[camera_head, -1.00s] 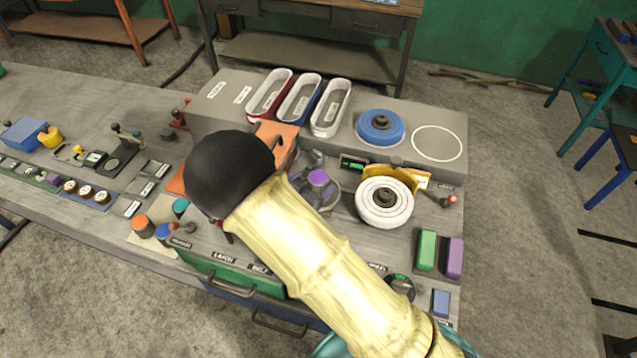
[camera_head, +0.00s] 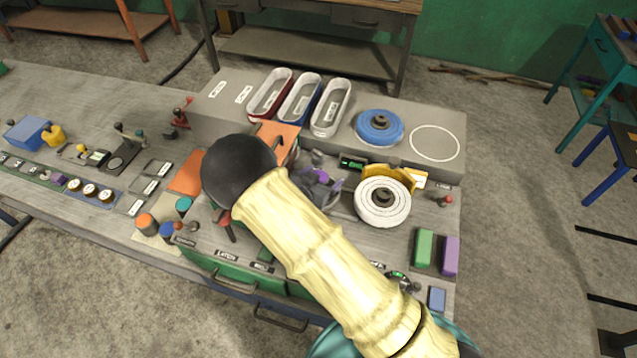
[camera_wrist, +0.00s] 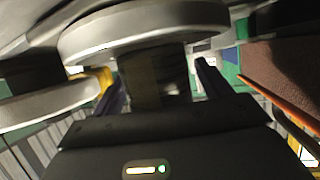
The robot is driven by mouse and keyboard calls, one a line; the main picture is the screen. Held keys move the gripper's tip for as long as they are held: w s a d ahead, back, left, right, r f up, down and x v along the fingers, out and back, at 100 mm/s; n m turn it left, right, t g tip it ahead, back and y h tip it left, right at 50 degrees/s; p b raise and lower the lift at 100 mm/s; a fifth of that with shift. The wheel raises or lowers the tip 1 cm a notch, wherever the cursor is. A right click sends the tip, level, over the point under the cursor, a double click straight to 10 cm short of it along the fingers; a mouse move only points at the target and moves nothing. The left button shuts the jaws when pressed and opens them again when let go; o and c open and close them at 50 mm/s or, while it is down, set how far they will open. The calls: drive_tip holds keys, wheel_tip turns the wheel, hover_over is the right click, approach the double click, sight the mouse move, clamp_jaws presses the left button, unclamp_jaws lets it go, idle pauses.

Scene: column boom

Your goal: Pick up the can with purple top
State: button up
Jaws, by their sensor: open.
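The can with the purple top (camera_head: 321,175) is at the middle of the workbench in the head view, left of the white wheel. Only part of its purple top shows; my gripper and arm hide much of the rest. My gripper (camera_head: 317,186) is open right at the can, low over the bench. In the wrist view, the two fingers of my gripper (camera_wrist: 162,88) stand apart with a dark, blurred cylinder between them. I cannot tell whether this is the can or whether the fingers touch it.
The white wheel (camera_head: 382,202) with a yellow guard stands close on the right. A blue disc (camera_head: 379,127) and three oblong trays (camera_head: 330,107) lie behind. Cans with orange (camera_head: 145,221), blue (camera_head: 167,230) and teal (camera_head: 183,205) tops stand at left. Green (camera_head: 424,247) and purple (camera_head: 450,256) blocks are right.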

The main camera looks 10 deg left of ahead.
sight(322, 173)
drive_tip(key=c, duration=1.3)
drive_tip(key=shift+o, duration=0.2)
drive_tip(key=shift+r, duration=0.1)
wheel_tip(322, 173, up, 10)
drive_tip(key=b, duration=0.2)
drive_tip(key=shift+b, duration=0.3)
